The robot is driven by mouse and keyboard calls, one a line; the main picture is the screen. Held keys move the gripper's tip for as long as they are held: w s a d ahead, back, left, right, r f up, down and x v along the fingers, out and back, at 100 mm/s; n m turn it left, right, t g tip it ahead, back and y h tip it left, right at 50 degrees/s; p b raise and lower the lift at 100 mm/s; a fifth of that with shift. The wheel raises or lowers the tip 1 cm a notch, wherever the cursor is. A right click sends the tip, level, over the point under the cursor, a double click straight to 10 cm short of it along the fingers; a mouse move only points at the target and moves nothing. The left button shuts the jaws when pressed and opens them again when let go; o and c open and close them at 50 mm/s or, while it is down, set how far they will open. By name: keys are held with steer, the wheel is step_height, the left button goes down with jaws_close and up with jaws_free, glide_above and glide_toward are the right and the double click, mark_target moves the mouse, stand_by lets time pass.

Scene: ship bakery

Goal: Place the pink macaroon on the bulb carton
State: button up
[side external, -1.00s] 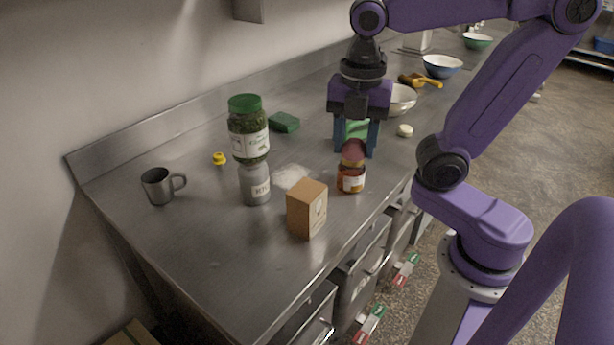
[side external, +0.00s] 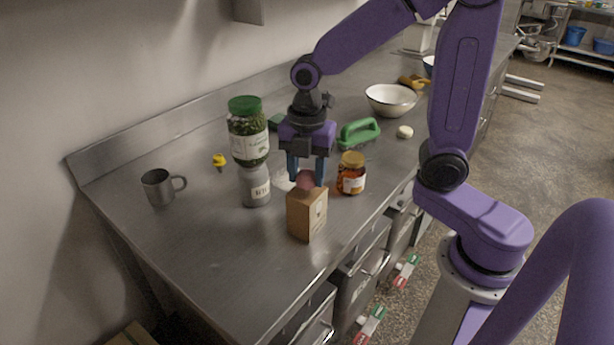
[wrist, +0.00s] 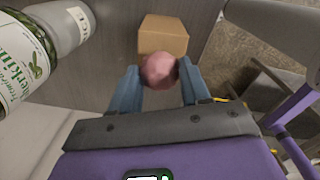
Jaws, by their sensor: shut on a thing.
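The pink macaroon (side external: 306,181) is held between the blue fingertips of my gripper (side external: 307,178). The bulb carton (side external: 306,213) is a small brown box standing upright near the front edge of the counter. In the side view the macaroon is right at the carton's top; I cannot tell whether they touch. In the wrist view the macaroon (wrist: 159,71) sits between the fingers of my gripper (wrist: 160,74) and overlaps the near edge of the carton (wrist: 163,35), hiding part of it.
A honey-coloured jar (side external: 351,175) stands right of the carton. A grey shaker (side external: 254,186) and a green-lidded jar (side external: 248,132) stand to the left. A green-handled brush (side external: 358,133) and a white bowl (side external: 391,99) are behind.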

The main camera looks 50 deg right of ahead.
mark_target(308, 172)
steer(key=shift+f, duration=0.75)
steer(key=shift+f, duration=0.1)
steer(key=o, duration=0.8)
steer(key=shift+c, duration=0.2)
step_height(308, 172, up, 12)
steer(key=shift+f, duration=0.25)
steer(key=s+d+f+m, duration=0.1)
steer(key=s+f+m, duration=0.3)
steer(key=s, duration=0.5)
steer(key=s+f+m, duration=0.4)
steer(key=s+m, duration=0.1)
steer(key=s, duration=0.4)
steer(key=shift+s+d+f+m, duration=0.3)
steer(key=shift+d+f+m, duration=0.05)
steer(key=shift+m, duration=0.05)
